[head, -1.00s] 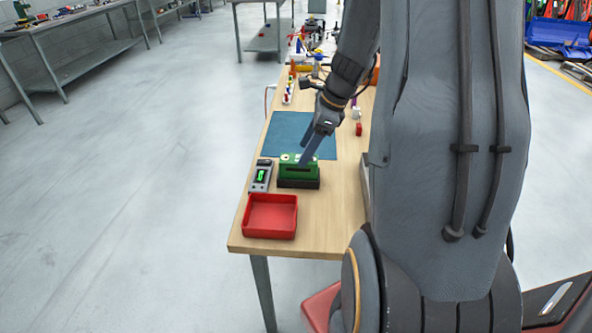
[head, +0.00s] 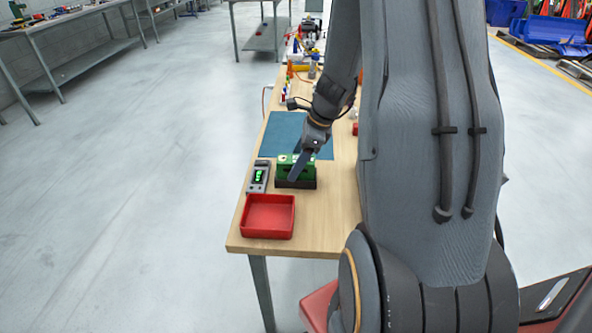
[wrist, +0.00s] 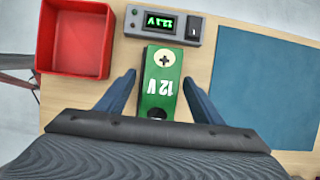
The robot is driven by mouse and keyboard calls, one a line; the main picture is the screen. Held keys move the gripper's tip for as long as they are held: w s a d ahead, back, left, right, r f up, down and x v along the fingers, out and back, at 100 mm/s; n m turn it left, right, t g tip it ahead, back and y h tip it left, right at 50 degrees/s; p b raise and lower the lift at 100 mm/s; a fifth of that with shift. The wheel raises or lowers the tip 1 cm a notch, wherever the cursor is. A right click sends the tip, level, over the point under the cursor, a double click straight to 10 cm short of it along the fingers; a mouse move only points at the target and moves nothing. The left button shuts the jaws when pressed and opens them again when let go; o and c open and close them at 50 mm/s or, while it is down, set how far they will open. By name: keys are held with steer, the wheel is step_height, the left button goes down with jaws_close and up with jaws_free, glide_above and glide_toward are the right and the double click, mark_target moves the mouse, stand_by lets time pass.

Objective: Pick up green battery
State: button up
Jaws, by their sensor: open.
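The green battery (wrist: 160,84) has "12 V" printed on it in white, with a pale plus terminal at one end and a dark terminal at the other. My gripper (wrist: 161,88) is open, with one blue finger on each side of the battery in the wrist view. In the head view my gripper (head: 297,166) is at the battery, and its fingers partly cover it. I cannot tell whether the fingers touch it.
A meter (head: 258,177) with a lit green display stands close to the left of the battery. A red tray (head: 267,233) is at the bench's near end. A blue mat (head: 281,132) lies beyond the battery, with several small objects farther back.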

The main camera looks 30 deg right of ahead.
steer(key=shift+f, duration=0.15)
stand_by(0.3)
jaws_close()
